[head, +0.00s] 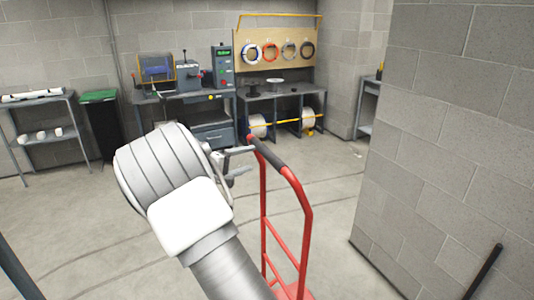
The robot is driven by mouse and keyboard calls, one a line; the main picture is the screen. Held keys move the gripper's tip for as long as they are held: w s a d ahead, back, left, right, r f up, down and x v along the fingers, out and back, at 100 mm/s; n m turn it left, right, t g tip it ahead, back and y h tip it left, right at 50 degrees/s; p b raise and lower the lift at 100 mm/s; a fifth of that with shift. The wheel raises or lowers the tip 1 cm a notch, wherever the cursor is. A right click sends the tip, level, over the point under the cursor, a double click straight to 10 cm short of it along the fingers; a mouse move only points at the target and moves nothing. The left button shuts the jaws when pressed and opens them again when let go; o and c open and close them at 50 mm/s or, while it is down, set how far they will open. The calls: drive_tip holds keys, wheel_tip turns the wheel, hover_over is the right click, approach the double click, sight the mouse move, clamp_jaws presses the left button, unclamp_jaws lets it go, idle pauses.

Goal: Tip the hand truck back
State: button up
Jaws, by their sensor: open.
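The red hand truck (306,215) stands on the floor right of my arm, in the lower middle of the head view. Its looped top has a dark grip (268,152) that slopes toward the upper left. The lower part of its frame runs out of the bottom of the picture. My gripper (243,160) is at the left end of the dark grip, with its fingers apart. One finger lies close to the grip; I cannot tell whether they touch. My white and grey arm hides part of the gripper.
A block wall (460,130) stands close on the right. A workbench (180,97) with machines and a spool rack (285,97) line the back. A shelf (40,135) and a dark bin with a green lid (99,97) stand at left. The floor (70,215) at left is mostly clear.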

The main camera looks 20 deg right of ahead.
sight(264, 155)
drive_tip(key=p+x, duration=0.1)
drive_tip(key=x, duration=0.8)
drive_tip(key=shift+w+d+f, duration=0.15)
drive_tip(key=shift+d, duration=0.2)
drive_tip(key=shift+c, duration=0.2)
clamp_jaws()
idle(0.6)
